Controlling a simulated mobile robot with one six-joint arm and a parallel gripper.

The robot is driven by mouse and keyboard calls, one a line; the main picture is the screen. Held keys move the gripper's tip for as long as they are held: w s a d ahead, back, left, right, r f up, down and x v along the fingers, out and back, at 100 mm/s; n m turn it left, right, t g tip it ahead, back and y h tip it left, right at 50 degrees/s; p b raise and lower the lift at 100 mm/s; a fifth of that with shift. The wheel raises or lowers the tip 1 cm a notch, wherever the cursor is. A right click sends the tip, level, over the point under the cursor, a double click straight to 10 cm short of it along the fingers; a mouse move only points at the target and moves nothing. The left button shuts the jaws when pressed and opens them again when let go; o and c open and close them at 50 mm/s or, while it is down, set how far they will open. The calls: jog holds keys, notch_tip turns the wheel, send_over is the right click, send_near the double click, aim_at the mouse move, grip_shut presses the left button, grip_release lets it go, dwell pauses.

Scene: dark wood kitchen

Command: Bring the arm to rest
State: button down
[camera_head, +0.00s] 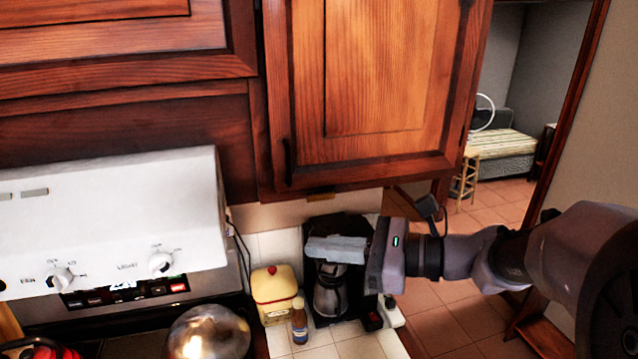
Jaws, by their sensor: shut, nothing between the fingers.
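My gripper (313,249) is in the lower middle of the view, with its grey fingers closed and pointing left. It holds nothing. My arm reaches in from the right edge, nearly level, with its wrist in front of the counter's right end. The fingers are in front of the upper part of a black coffee maker (331,296) with a metal jug and hide part of it. I cannot tell whether they touch it.
A wooden wall cabinet (375,80) hangs above my gripper. A white range hood (110,215) is at left. A yellow canister (274,293), a small bottle (299,322) and a metal pot (208,335) stand below. Open tiled floor and a doorway lie at right.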

jog(key=s+a+f+n+g+h+b, duration=0.25)
jog(key=s+f+b, duration=0.25)
jog(key=f, duration=0.5)
jog(key=s+a+f+n+g+h+b, duration=0.1)
jog(key=s+f+n+h+b, duration=0.1)
jog(key=s+f+n+b, duration=0.5)
jog(key=s+d+f+n+t+h+b, duration=0.1)
jog(key=s+d+f+n+h+b, duration=0.1)
jog(key=f+b, duration=0.3)
jog(key=s+d+f+n+t+h+b, duration=0.1)
jog(key=s+d+f+n+h+b, duration=0.1)
jog(key=f, duration=0.7)
jog(key=s+d+f+n+t+h+b, duration=0.1)
jog(key=s+d+f+n+h+b, duration=0.1)
jog(key=f+b, duration=0.6)
jog(key=d+n+h, duration=0.1)
jog(key=d+h, duration=0.1)
jog(key=d, duration=0.1)
jog(key=shift+a+f, duration=0.1)
